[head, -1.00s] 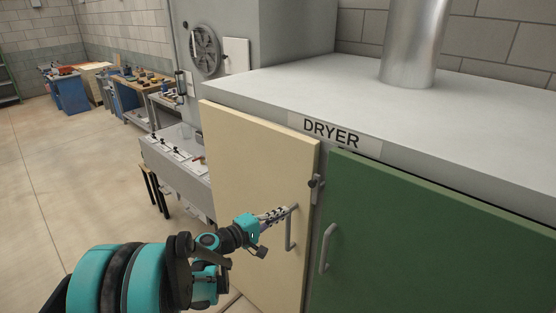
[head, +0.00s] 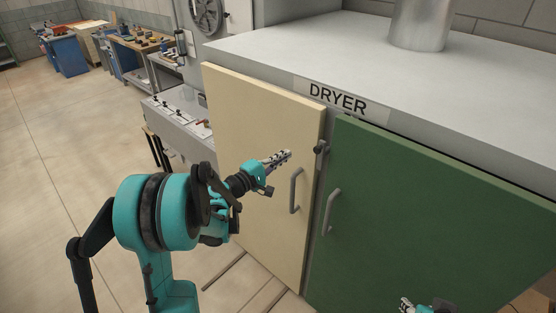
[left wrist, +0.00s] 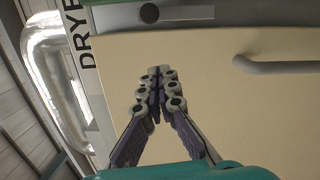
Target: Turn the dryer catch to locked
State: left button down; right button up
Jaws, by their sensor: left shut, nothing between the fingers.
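The dryer (head: 430,85) has a cream left door (head: 265,115) and a green right door (head: 430,205). The small dark catch (head: 320,149) sits at the seam between them, below the DRYER label; its round knob shows at the top of the left wrist view (left wrist: 149,13). I cannot tell its exact setting. My left gripper (head: 287,155) is shut and empty in front of the cream door, left of the catch and apart from it. Its closed fingers also show in the left wrist view (left wrist: 154,72). My right gripper (head: 407,304) barely shows at the bottom edge.
The cream door's handle (head: 295,190) is just below my left fingertips, and the green door's handle (head: 330,212) is to its right. A metal duct (head: 420,22) rises from the dryer top. Workbenches (head: 140,50) stand at the back left. The floor at left is clear.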

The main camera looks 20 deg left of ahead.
aim_at(322, 155)
pick_arm(q)
jog(key=w+d, duration=0.3)
jog(key=d, duration=0.2)
jog(key=shift+w+d+r+p, duration=0.3)
jog(key=shift+w+d+p, duration=0.1)
jog(key=shift+s, duration=0.1)
